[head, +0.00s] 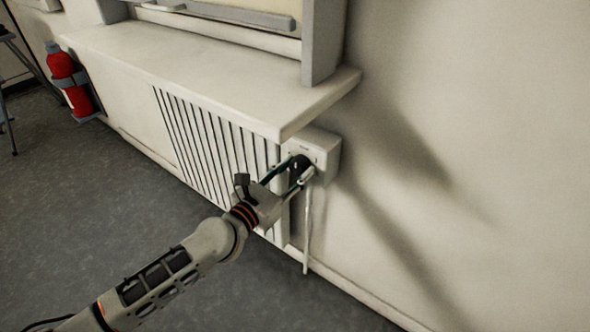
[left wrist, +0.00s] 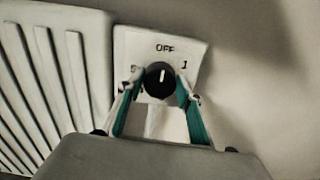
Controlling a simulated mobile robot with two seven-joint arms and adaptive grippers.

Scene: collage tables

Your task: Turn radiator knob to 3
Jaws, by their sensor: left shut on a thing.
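The radiator knob (head: 300,161) is black and round, on a white box (head: 326,152) at the right end of the radiator. In the left wrist view the knob (left wrist: 159,84) shows a white pointer line that points up, toward "OFF". A "1" is printed at the upper right of the dial plate (left wrist: 140,45), and a partly hidden mark is at the left. My left gripper (head: 296,172) is shut on the knob, with one finger on each side. In the left wrist view the gripper (left wrist: 160,91) hides the lower dial markings. My right gripper is not in view.
The slatted radiator (head: 215,140) is left of the box, under a white window sill (head: 190,68) that juts out above my gripper. A thin white pipe (head: 307,230) runs down below the box. A red extinguisher (head: 68,82) is at the far left. The wall to the right is bare.

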